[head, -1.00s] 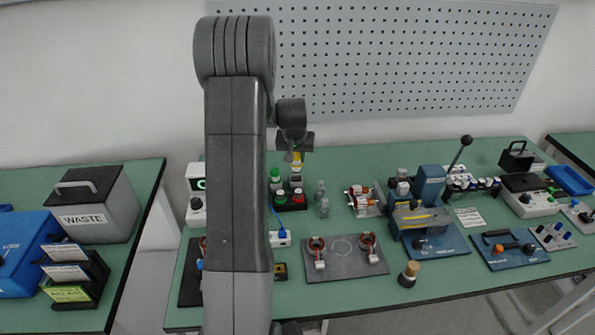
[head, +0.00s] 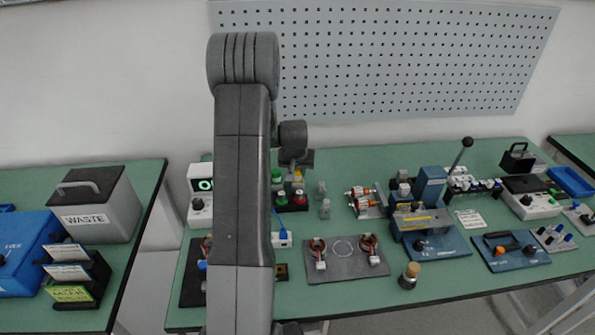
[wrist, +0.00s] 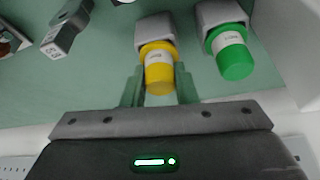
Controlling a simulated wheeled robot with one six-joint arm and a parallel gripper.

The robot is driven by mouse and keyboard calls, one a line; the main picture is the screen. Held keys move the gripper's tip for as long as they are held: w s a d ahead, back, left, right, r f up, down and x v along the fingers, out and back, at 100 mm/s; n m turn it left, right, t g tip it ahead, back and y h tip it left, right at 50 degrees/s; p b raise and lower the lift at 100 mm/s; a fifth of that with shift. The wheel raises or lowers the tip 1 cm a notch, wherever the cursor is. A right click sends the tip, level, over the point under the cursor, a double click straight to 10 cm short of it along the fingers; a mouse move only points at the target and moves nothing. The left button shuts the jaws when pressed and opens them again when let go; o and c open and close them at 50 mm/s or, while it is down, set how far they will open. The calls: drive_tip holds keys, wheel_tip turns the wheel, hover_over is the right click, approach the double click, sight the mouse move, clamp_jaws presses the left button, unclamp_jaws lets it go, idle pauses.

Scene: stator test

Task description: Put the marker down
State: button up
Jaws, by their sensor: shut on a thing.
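The yellow marker (wrist: 160,68) with a white label band is between the two fingers of my gripper (wrist: 158,84) in the wrist view, and the gripper is shut on it. The marker's far end meets a grey holder (wrist: 155,30); how deep it sits in it I cannot tell. In the head view my gripper (head: 296,160) is low over the back left of the bench, and only a little yellow shows under it. A green marker (wrist: 234,60) stands in another grey holder (wrist: 220,14) just to the right.
A box with a red and a green button (head: 291,201) is just in front of the holders. A white meter (head: 200,196) stands to the left. A grey part with a label (wrist: 62,38) lies at upper left in the wrist view. My arm hides some of the bench.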

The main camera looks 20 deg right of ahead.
drive_tip(key=o, duration=1)
drive_tip(key=shift+f, duration=0.1)
drive_tip(key=shift+r+p, duration=0.65)
drive_tip(key=shift+p, duration=0.05)
drive_tip(key=b+v, duration=0.2)
drive_tip(key=v, duration=0.9)
drive_tip(key=shift+s+a+r, duration=0.1)
drive_tip(key=shift+s+r, duration=0.05)
drive_tip(key=shift+r, duration=0.15)
drive_tip(key=p+x, duration=0.1)
drive_tip(key=x, duration=1.1)
drive_tip(key=shift+f, duration=0.6)
drive_tip(key=shift+r, duration=0.2)
